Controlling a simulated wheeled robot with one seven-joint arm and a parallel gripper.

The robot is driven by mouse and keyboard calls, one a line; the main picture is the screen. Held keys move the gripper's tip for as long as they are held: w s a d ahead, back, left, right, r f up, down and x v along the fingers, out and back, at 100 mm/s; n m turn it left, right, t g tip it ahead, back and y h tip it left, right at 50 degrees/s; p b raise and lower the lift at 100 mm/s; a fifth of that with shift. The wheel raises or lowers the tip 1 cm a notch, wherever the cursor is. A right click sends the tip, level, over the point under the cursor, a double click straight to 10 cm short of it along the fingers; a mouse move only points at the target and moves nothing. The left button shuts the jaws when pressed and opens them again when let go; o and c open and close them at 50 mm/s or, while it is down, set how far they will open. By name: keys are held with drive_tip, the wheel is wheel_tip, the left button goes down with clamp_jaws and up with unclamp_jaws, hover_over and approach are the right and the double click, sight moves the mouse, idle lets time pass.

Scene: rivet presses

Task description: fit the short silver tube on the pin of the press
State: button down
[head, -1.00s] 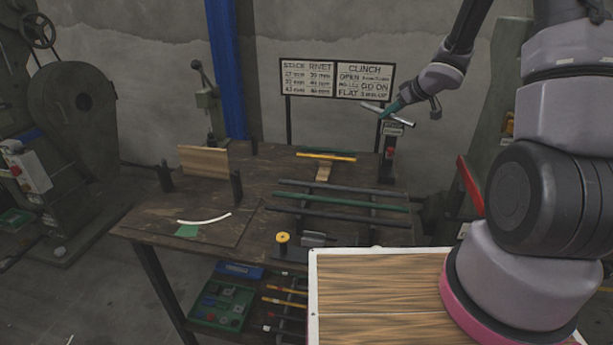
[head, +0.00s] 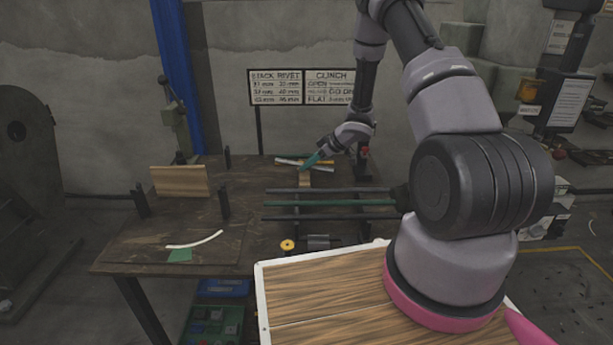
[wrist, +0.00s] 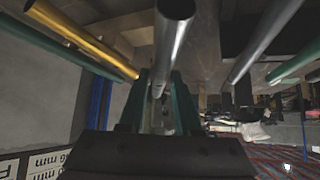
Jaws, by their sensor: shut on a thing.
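My gripper (head: 303,167), with green-blue fingers, is low over the back of the workbench. It is shut on a silver tube (wrist: 172,35), which points out between the fingers in the wrist view; in the head view the tube is small and partly hidden. A yellow tube (wrist: 85,40) lies close beside it in the wrist view and also shows by the fingers in the head view. The dark press (head: 362,160) with a red part stands right of my gripper, partly behind my arm. I cannot make out its pin.
Several long grey and green tubes (head: 330,203) lie across rests on the workbench (head: 120,257). A green-grey lever press (head: 174,115) stands at the back left. A wooden block, a white curved strip and a yellow spool (head: 288,245) are on the bench. A sign stands behind.

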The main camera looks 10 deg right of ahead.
sight(309, 181)
drive_tip(key=shift+f, duration=2.15)
drive_tip(key=shift+f, duration=0.1)
drive_tip(key=c, duration=0.6)
unclamp_jaws()
